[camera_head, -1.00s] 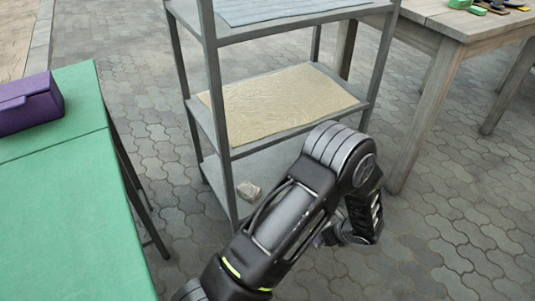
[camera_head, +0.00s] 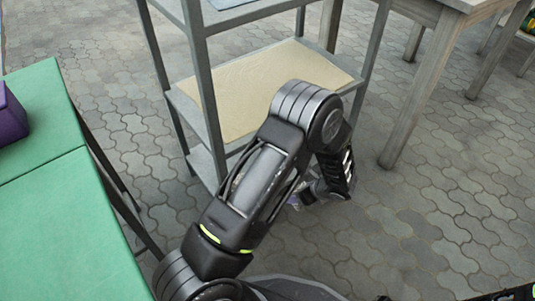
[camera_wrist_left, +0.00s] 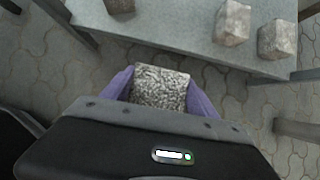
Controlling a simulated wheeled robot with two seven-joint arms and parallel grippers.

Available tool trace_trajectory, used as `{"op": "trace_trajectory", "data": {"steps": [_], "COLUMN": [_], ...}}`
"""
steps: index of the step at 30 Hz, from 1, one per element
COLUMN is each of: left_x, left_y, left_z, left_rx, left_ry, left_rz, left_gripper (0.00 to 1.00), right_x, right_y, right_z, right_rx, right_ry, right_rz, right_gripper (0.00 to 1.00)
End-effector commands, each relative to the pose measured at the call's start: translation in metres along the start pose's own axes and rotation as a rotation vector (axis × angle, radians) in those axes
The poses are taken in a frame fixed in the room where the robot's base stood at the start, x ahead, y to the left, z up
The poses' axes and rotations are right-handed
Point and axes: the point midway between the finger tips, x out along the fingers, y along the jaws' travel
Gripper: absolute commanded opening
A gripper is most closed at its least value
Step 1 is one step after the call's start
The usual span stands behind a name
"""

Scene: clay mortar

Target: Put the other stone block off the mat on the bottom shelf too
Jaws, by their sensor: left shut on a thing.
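My left gripper (camera_wrist_left: 161,94) has purple fingers and is shut on a speckled grey stone block (camera_wrist_left: 160,84), held in front of the edge of a grey shelf board, with paving below. The board looks like the bottom shelf (camera_wrist_left: 180,32); more stone blocks stand on it: one (camera_wrist_left: 232,22), a second near its right end (camera_wrist_left: 277,38) and a darker one (camera_wrist_left: 120,5) at the top edge. In the head view my left arm hides most of the bottom shelf (camera_head: 203,166), and the gripper (camera_head: 312,197) shows only partly, right of the rack. My right gripper is out of view.
The middle shelf (camera_head: 183,108) carries a beige mat (camera_head: 255,85) with no block visible on it. Rack posts stand close to my left arm. A green table (camera_head: 65,230) with a purple box (camera_head: 10,117) is at left, a wooden table (camera_head: 425,75) at upper right. Paving lies open at right.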

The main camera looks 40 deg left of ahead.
Motion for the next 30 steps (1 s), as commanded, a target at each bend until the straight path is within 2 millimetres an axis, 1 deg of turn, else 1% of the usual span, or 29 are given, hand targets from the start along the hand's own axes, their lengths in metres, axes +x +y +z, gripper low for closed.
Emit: {"op": "trace_trajectory", "data": {"steps": [5, 15, 18, 21, 24, 30], "left_x": [0.017, 0.068, 0.08, 0.089, 0.093, 0.094], "left_y": [0.001, 0.001, 0.001, 0.0, 0.0, 0.0], "left_z": [0.029, 0.109, 0.129, 0.142, 0.147, 0.148], "left_rx": [-0.006, -0.008, -0.007, -0.005, -0.002, -0.001], "left_ry": [-0.003, -0.003, -0.003, -0.002, -0.002, -0.002], "left_rz": [0.003, 0.003, 0.002, 0.001, 0.0, 0.0], "left_gripper": [0.04, 0.04, 0.04, 0.04, 0.04, 0.04], "right_x": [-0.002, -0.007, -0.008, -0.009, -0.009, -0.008], "right_y": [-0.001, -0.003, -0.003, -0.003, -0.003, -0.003], "right_z": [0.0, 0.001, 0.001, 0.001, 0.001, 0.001], "right_rx": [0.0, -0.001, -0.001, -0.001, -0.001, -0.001], "right_ry": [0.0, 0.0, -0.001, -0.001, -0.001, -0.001], "right_rz": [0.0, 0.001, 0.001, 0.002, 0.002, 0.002], "right_gripper": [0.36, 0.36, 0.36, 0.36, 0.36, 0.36]}}
